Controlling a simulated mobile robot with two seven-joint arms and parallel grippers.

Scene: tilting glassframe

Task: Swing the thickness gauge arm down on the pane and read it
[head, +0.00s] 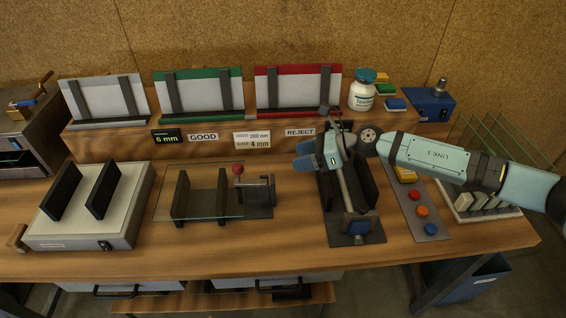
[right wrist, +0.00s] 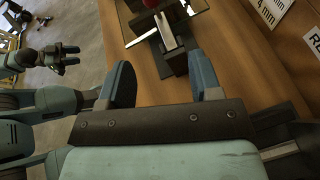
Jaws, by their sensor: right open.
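The glass pane (head: 205,205) lies flat across two dark rails in the middle of the bench. The thickness gauge (head: 258,198) stands at its right end. Its arm (head: 254,184) lies about level, with the red knob (head: 238,169) over the pane's right part; I cannot tell whether it touches the glass. The display (head: 167,137) reads 6 mm. My right gripper (head: 298,156) is open and empty, to the right of the gauge and apart from it. In the right wrist view the gauge arm (right wrist: 158,33) shows beyond the fingers. My left gripper (right wrist: 72,56) is open, far from the bench.
A card (head: 252,139) reads 203 mm and 4 mm. A scale-like box (head: 80,238) with two dark supports is at left. GOOD (head: 203,137) and REJECT (head: 300,132) racks stand behind.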

